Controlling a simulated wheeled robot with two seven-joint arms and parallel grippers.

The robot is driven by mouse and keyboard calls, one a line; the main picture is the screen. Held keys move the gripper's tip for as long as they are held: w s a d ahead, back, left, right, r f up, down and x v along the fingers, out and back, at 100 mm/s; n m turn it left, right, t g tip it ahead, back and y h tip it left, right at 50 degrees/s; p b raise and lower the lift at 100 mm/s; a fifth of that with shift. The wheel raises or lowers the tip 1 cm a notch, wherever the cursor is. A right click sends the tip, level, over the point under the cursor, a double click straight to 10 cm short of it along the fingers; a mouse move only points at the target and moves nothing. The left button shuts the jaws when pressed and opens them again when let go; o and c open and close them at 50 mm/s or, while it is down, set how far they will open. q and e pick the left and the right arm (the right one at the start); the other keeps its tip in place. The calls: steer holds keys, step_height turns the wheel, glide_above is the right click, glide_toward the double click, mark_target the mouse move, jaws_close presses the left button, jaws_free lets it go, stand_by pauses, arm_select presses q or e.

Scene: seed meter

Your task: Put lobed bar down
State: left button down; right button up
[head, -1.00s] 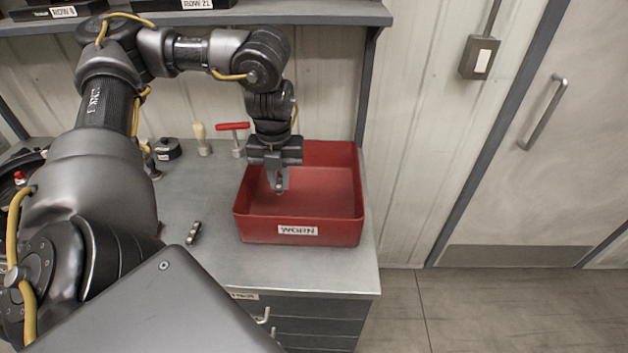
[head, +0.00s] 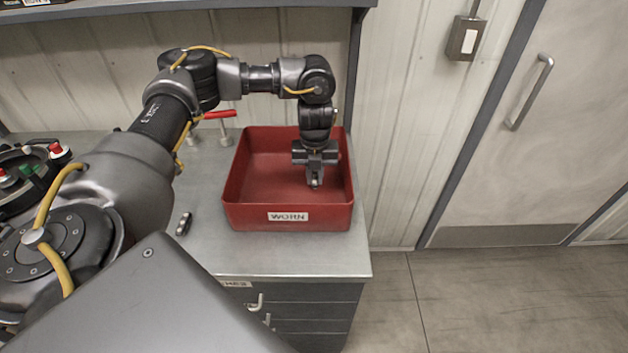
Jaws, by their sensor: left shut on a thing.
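My left gripper (head: 315,184) points down inside the red bin labelled WORN (head: 235,213), towards its right side. It is shut on a small dark piece, the lobed bar (head: 315,186), of which only a little shows between the fingertips. I cannot tell whether the piece touches the bin floor. Another small dark lobed bar (head: 184,224) lies on the grey bench top, left of the bin. My right gripper does not show.
The bench top (head: 270,255) is clear in front of the bin. A red-handled tool (head: 224,128) stands behind the bin's left corner. A dark round device with coloured knobs (head: 38,165) sits at the left. A shelf (head: 300,4) runs above the bench.

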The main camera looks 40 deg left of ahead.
mark_target(314, 179)
arm_select(q)
step_height(314, 179, down, 2)
steer(key=shift+a+f, duration=0.15)
steer(key=shift+f, duration=0.1)
steer(key=c, duration=1.4)
jaws_free()
steer(key=shift+r, duration=0.45)
step_height(314, 179, up, 12)
steer(key=shift+f, duration=0.25)
